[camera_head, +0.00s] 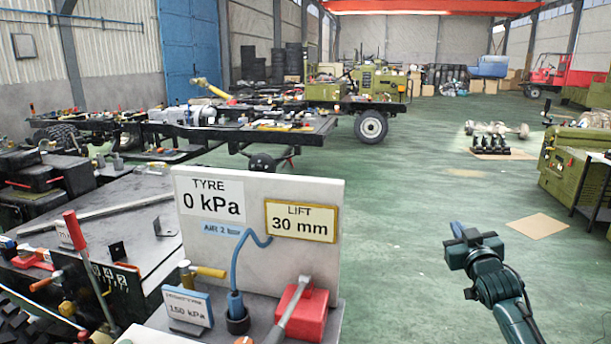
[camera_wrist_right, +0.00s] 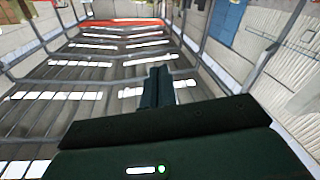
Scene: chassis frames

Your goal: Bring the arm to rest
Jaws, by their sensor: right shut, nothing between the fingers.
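My right gripper (camera_head: 459,230) is raised at the lower right of the head view, over open green floor. It is shut and empty, clear of everything around it. In the right wrist view its closed dark fingers (camera_wrist_right: 157,88) point up toward the roof beams, with nothing held between them. My left gripper does not show in either view.
A white panel (camera_head: 330,200) reading 0 kPa and 30 mm stands at the front centre. A green machine (camera_head: 565,165) stands at the right. The floor (camera_head: 420,190) between them is free.

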